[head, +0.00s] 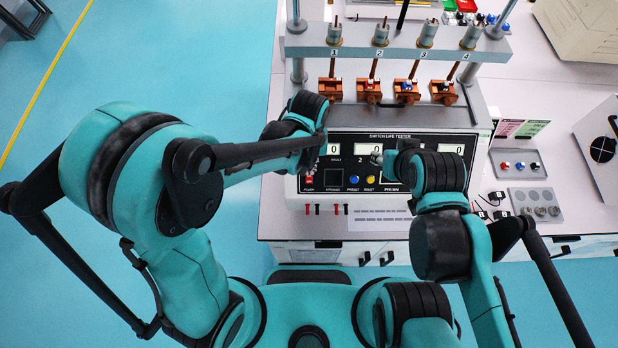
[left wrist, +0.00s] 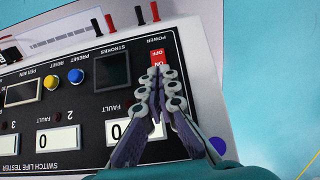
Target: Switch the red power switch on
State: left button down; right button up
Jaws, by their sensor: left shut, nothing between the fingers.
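The red power switch (left wrist: 158,60) sits on the black front panel of the tester, below the word POWER in the left wrist view. It bears the words OFF and ON. In the head view it shows as a small red patch (head: 309,181) at the panel's lower left. My left gripper (left wrist: 157,77) is shut and empty, with its fingertips over the ON end of the switch and partly covering it. I cannot tell whether they touch it. My right gripper (head: 378,159) is mostly hidden by its own arm, over the middle of the panel; its jaws are unclear.
The panel has white displays (left wrist: 57,140), a blue button (left wrist: 76,76) and a yellow button (left wrist: 51,82). Red and black plugs (left wrist: 109,22) stand beyond the panel edge. Behind it are orange test stations (head: 367,90) under a grey crossbar (head: 400,45). Loose switches (head: 520,165) lie right.

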pick_arm(q)
jog(key=shift+f+b, duration=0.45)
jog(key=shift+f, duration=0.1)
jog(key=shift+r, duration=0.15)
notch_tip(320, 180, up, 7)
jog(key=p, duration=0.5)
dwell(0.3)
dwell(0.4)
